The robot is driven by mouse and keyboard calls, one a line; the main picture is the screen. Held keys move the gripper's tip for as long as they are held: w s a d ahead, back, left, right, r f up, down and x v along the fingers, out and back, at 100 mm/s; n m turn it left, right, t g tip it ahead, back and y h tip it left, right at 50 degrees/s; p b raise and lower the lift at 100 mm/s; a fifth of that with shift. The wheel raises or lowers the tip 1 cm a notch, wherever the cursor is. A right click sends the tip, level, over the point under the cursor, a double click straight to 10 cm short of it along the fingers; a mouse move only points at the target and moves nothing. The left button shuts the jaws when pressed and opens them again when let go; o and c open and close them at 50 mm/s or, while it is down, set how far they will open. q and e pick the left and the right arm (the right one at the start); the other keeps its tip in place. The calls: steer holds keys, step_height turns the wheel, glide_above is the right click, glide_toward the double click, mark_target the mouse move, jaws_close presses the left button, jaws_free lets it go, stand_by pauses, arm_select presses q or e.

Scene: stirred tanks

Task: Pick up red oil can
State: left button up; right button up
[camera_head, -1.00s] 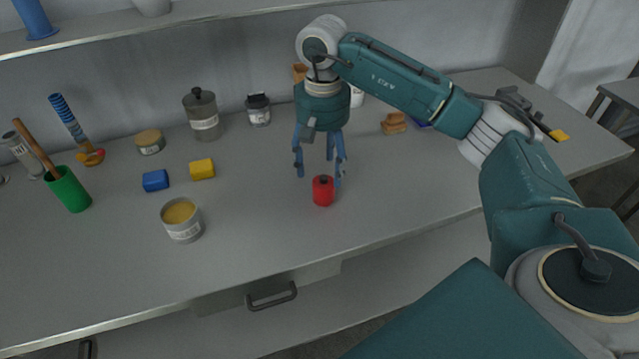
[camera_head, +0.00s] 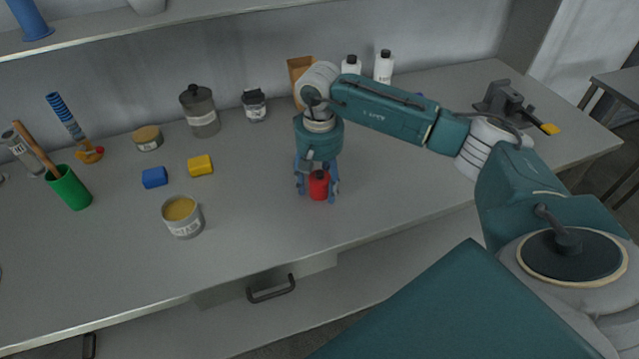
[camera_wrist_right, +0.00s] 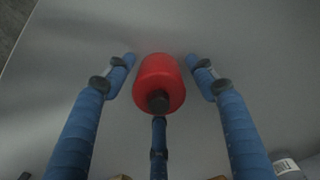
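The red oil can (camera_head: 319,187) stands upright on the grey workbench, a small red cylinder with a dark cap. My right gripper (camera_head: 318,192) is lowered over it with its blue fingers around the can. In the right wrist view the red can (camera_wrist_right: 158,82) sits between the spread fingers of the gripper (camera_wrist_right: 160,85). Two fingers reach along its sides with visible gaps, and a third points at the cap end. The gripper is open and does not visibly touch the can's sides. My left gripper is not in view.
An open tin (camera_head: 182,217), a yellow block (camera_head: 200,165) and a blue block (camera_head: 155,178) lie left of the can. A green cup (camera_head: 70,188) stands further left. A grey jar (camera_head: 200,111) and white bottles (camera_head: 384,67) stand at the back. The bench (camera_head: 420,185) right of the can is clear.

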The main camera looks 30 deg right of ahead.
steer(key=c, duration=0.9)
steer(key=shift+r, duration=0.1)
